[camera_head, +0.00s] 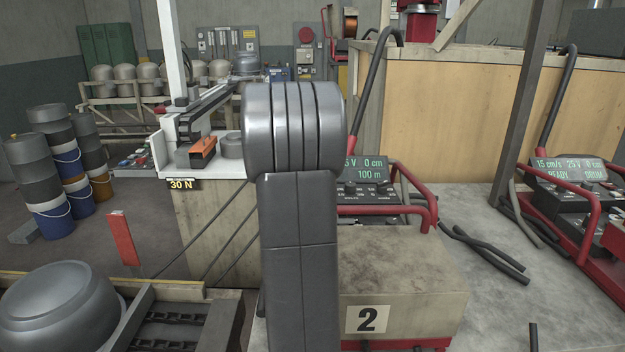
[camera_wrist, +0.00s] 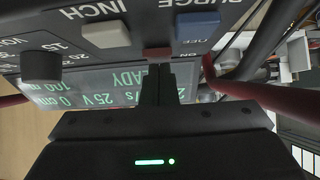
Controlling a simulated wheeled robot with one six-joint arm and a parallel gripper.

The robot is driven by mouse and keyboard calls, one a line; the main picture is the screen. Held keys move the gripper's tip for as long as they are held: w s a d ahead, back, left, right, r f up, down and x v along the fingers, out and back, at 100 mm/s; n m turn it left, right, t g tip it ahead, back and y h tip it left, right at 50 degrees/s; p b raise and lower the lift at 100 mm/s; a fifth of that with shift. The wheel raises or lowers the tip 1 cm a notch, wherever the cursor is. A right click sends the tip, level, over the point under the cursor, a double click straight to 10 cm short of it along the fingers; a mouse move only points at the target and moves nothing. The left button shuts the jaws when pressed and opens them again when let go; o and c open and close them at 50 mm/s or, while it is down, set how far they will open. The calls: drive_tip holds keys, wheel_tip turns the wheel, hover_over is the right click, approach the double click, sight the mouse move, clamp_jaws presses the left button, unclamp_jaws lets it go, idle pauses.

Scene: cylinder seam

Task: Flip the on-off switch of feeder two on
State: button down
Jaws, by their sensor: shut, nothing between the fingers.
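Feeder two's control panel (camera_head: 368,195) stands behind the block marked 2, partly hidden by my own arm in the head view. In the wrist view the panel face (camera_wrist: 150,15) appears upside down, with a lit green display (camera_wrist: 100,85) reading READY. A small red switch (camera_wrist: 157,53) is on the panel near an OFF label. My gripper (camera_wrist: 157,72) is shut and empty, its fingertips right at the red switch; whether they touch it I cannot tell. The gripper is hidden in the head view.
A white button (camera_wrist: 105,33), a blue button (camera_wrist: 195,25) and a dark knob (camera_wrist: 40,66) sit close to the switch. Red guard tubes (camera_head: 430,205) flank the panel. A second feeder (camera_head: 570,172) stands at the right. The block marked 2 (camera_head: 425,280) is in front.

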drive_tip(key=shift+w+r+p, duration=0.15)
drive_tip(key=shift+w+p, duration=0.2)
drive_tip(key=shift+w, duration=0.4)
drive_tip(key=b+v, duration=0.2)
drive_tip(key=v, duration=1.1)
drive_tip(key=shift+s+r, duration=0.25)
drive_tip(key=shift+s, duration=0.05)
drive_tip(key=p+x, duration=0.1)
drive_tip(key=x, duration=0.5)
drive_tip(key=shift+w+f, duration=0.1)
drive_tip(key=shift+w, duration=0.05)
drive_tip(key=w, duration=0.1)
drive_tip(key=w+p, duration=0.1)
drive_tip(key=shift+w+r, duration=0.3)
drive_tip(key=shift+r, duration=0.1)
drive_tip(key=b+v, duration=0.1)
drive_tip(key=v, duration=0.4)
drive_tip(key=shift+s+f, duration=0.15)
